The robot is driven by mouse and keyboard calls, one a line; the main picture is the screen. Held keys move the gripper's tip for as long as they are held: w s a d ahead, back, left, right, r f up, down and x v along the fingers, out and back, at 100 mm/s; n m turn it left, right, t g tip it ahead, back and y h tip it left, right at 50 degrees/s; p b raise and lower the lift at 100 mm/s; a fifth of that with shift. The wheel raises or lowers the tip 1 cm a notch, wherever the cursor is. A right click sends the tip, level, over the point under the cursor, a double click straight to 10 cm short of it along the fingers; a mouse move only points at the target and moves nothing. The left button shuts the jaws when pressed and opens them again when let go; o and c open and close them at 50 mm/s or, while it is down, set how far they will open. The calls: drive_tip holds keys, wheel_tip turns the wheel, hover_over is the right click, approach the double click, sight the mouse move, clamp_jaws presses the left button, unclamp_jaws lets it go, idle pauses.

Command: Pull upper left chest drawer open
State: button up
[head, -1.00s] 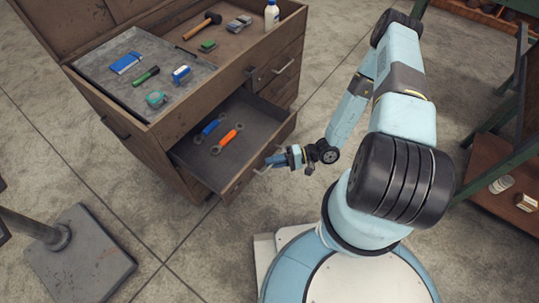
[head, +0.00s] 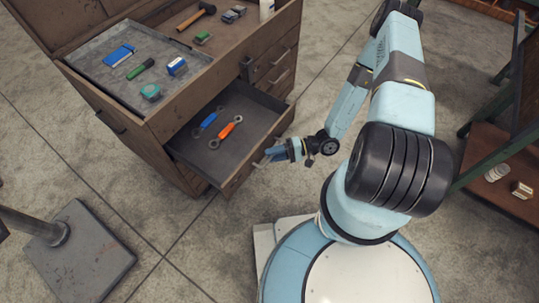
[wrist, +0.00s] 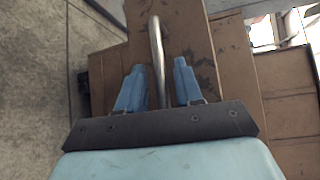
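The brown wooden chest (head: 140,160) stands at the upper left in the head view. Its upper left drawer (head: 262,105) is pulled well out, with a blue wrench (head: 208,120) and an orange wrench (head: 227,131) inside. My gripper (head: 270,155) is at the metal handle on the drawer front. In the wrist view, the handle (wrist: 157,60) runs between the two blue fingers of my gripper (wrist: 159,85). The fingers are apart, with a visible gap on each side of the handle. Contact with the handle is not visible.
Other closed drawers (head: 275,72) are to the right. A metal stand base (head: 80,255) is at lower left, a green-framed rack (head: 490,150) at right. Bare floor lies between.

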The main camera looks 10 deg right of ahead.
drive_tip(key=d+r, duration=0.1)
drive_tip(key=d, duration=1.2)
drive_tip(key=shift+w+d+r, duration=0.3)
drive_tip(key=shift+w+r, duration=0.1)
drive_tip(key=shift+r, duration=0.1)
drive_tip(key=w+d+r+n+g+h, duration=0.1)
drive_tip(key=w+r+h, duration=0.15)
drive_tip(key=r, duration=0.85)
drive_tip(key=w+d+r+n+g+h, duration=0.15)
drive_tip(key=r+h, duration=0.25)
drive_tip(key=r, duration=0.7)
drive_tip(key=w+d+r+n+h, duration=0.1)
drive_tip(key=w+r+h, duration=0.2)
drive_tip(key=r, duration=0.7)
drive_tip(key=s+r+t+h, duration=0.2)
drive_tip(key=s+r, duration=0.3)
drive_tip(key=r, duration=0.4)
drive_tip(key=s+a+r+m+t+h, duration=0.1)
drive_tip(key=s+r+t, duration=0.3)
drive_tip(key=r, duration=0.6)
drive_tip(key=s+a+r+m+t+h, duration=0.1)
drive_tip(key=s+r+t+h, duration=0.2)
drive_tip(key=s+r, duration=0.4)
wheel_tip(320, 180, up, 2)
drive_tip(key=shift+r+h, duration=0.2)
drive_tip(key=shift+h, duration=0.25)
